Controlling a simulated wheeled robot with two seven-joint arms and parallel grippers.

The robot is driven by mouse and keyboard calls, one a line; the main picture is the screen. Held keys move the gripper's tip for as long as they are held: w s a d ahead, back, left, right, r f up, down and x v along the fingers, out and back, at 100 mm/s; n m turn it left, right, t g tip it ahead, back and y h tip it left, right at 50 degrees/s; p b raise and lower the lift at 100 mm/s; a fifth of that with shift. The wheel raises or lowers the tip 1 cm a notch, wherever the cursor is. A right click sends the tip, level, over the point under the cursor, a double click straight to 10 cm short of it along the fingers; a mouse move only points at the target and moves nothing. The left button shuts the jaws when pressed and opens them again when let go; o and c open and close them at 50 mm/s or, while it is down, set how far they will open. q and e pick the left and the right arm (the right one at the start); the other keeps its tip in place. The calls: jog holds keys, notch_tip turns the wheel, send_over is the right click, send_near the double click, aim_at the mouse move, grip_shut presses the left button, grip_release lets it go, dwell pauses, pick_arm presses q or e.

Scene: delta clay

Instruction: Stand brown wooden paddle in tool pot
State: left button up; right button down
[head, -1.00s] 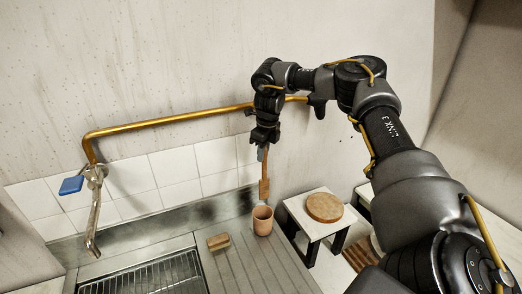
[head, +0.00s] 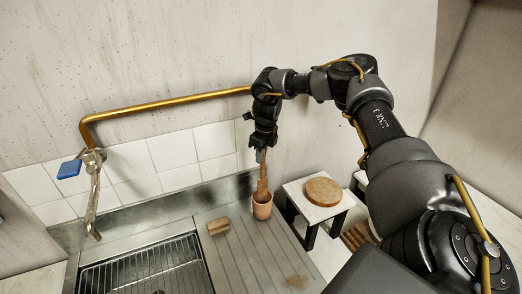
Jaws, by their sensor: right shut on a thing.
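The brown wooden paddle (head: 263,182) hangs nearly upright below my right gripper (head: 260,154). The gripper is shut on the paddle's upper end. The paddle's lower end is at the mouth of the tool pot (head: 262,210), a small terracotta cup, and its tip is hidden behind or inside the rim. I cannot tell how deep it reaches. The pot stands upright on the ridged drainboard beside the sink. My left gripper is not in view.
A wooden block (head: 218,225) lies on the drainboard left of the pot. A small white stand (head: 295,193) with a round wooden disc (head: 323,191) is to the right. The sink grid (head: 150,270), tap (head: 93,205) and brass pipe (head: 160,106) are at left.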

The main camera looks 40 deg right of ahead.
aim_at(261, 165)
jog(key=shift+f+b, duration=1.05)
jog(key=shift+f, duration=2)
jog(key=c, duration=1.3)
grip_release()
jog(key=shift+r+b, duration=0.35)
jog(key=shift+r, duration=0.15)
jog(key=r+b, duration=0.1)
jog(key=r, duration=0.2)
jog(key=r+b, duration=0.1)
jog(key=r, duration=0.1)
jog(key=s+r+b, duration=0.1)
jog(key=r, duration=0.2)
jog(key=shift+d+r, duration=0.2)
jog(key=shift+r, duration=0.15)
jog(key=shift+s+r, duration=0.1)
jog(key=shift+r, duration=0.4)
